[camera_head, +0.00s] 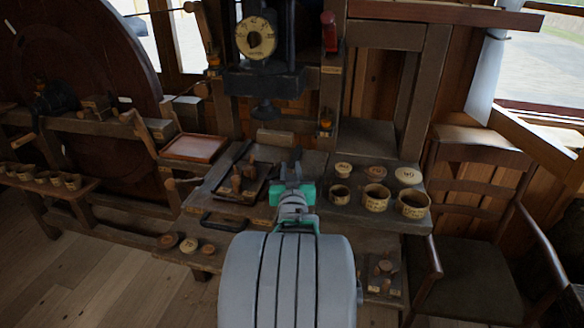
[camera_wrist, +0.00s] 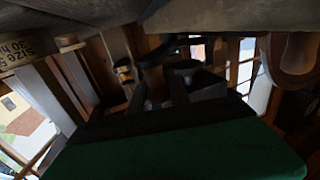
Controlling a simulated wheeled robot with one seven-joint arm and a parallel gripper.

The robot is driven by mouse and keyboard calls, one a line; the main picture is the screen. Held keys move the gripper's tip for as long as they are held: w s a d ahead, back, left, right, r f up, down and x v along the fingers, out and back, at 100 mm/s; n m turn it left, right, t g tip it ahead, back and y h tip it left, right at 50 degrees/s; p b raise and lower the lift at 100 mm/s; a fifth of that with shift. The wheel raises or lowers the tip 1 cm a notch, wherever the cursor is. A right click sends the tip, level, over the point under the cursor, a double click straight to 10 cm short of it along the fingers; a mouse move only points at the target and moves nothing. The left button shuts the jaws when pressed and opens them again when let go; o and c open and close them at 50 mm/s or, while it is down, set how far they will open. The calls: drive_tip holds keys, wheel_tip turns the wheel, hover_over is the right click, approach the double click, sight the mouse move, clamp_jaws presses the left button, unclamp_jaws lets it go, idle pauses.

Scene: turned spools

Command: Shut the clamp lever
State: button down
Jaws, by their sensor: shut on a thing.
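My gripper (camera_head: 291,178) is over the front middle of the wooden workbench (camera_head: 325,228), just right of a dark tray (camera_head: 238,196). Its dark fingers also show in the wrist view (camera_wrist: 166,88). They are shut on a small dark piece at their tips. The piece is too dim to make out, and I cannot tell whether it is the clamp lever. I cannot pick out the clamp lever for certain in either view. My arm covers the front of the bench below the gripper.
The tray holds several small wooden pieces. Round wooden pots (camera_head: 375,198) stand on the bench to the right, with lids behind them. A dial (camera_head: 255,37) is on the press above the back. A chair (camera_head: 470,220) stands at the right.

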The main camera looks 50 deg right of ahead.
drive_tip(key=shift+w+a, duration=0.15)
drive_tip(key=shift+a, duration=0.05)
drive_tip(key=c, duration=1.2)
unclamp_jaws()
drive_tip(key=shift+w, duration=0.1)
drive_tip(key=v, duration=0.7)
drive_tip(key=shift+s+a+b, duration=0.25)
drive_tip(key=shift+a+b, duration=0.1)
drive_tip(key=shift+c, duration=0.5)
